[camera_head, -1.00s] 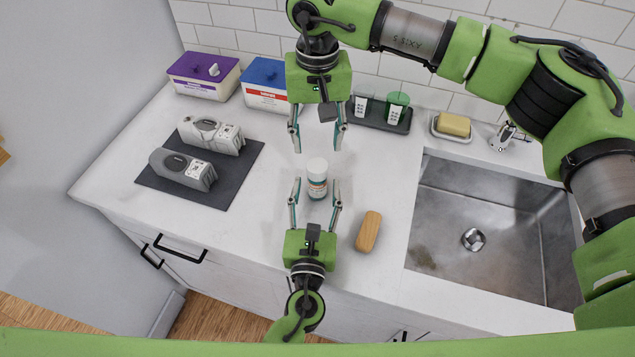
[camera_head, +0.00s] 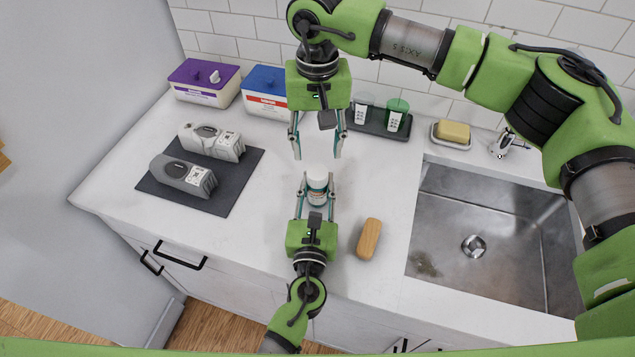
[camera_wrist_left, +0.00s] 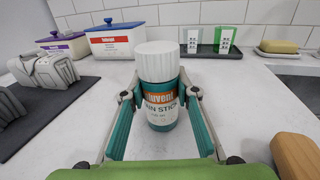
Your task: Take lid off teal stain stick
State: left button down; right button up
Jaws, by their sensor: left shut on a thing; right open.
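The teal stain stick (camera_head: 317,190) stands upright on the white counter, with its white ribbed lid (camera_wrist_left: 157,61) on top. Its teal body and orange label (camera_wrist_left: 160,103) show in the left wrist view. My left gripper (camera_head: 317,183) is shut on the stain stick's body from the front, one finger on each side, below the lid. My right gripper (camera_head: 318,156) is open and empty, pointing down from above and just behind the stain stick. Its fingers are apart from the lid.
A wooden block-like brush (camera_head: 368,239) lies to the right, before the sink (camera_head: 480,240). Two grey devices lie on a dark mat (camera_head: 225,201) at left. Purple-lidded (camera_head: 203,83) and blue-lidded (camera_head: 264,92) boxes, a dark tray (camera_head: 376,130) and a soap dish (camera_head: 451,143) stand behind.

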aim_at(318, 172)
jog(key=m, duration=0.4)
jog(key=shift+m, duration=0.3)
jog(key=m, duration=1.3)
jog(key=shift+m, duration=0.3)
jog(key=m, duration=1.8)
jog(key=shift+m, duration=0.4)
jog(key=m, duration=1.6)
jog(key=shift+m, duration=0.4)
jog(key=shift+f, duration=4)
